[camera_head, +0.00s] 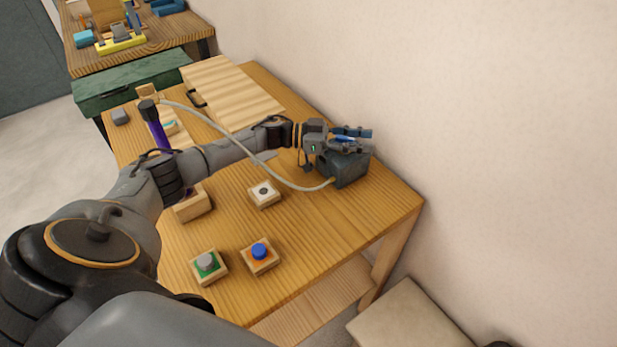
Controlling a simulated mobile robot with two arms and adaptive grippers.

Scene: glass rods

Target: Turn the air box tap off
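The air box (347,170) is a dark grey block on the wooden table, near the wall at the right. A pale hose (285,183) runs from its front to the left across the table. My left gripper (350,137) is right over the top of the air box, its blue-tipped fingers pointing right. The tap is hidden or too small to make out under the gripper. I cannot tell whether the fingers touch it or how far apart they are. My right gripper is not in view.
Wooden blocks with a blue button (259,251), a grey button on green (206,262) and a white top (264,192) stand at the table's front. A slatted wooden box (232,93) is at the back. A purple-handled object (155,125) stands behind my arm.

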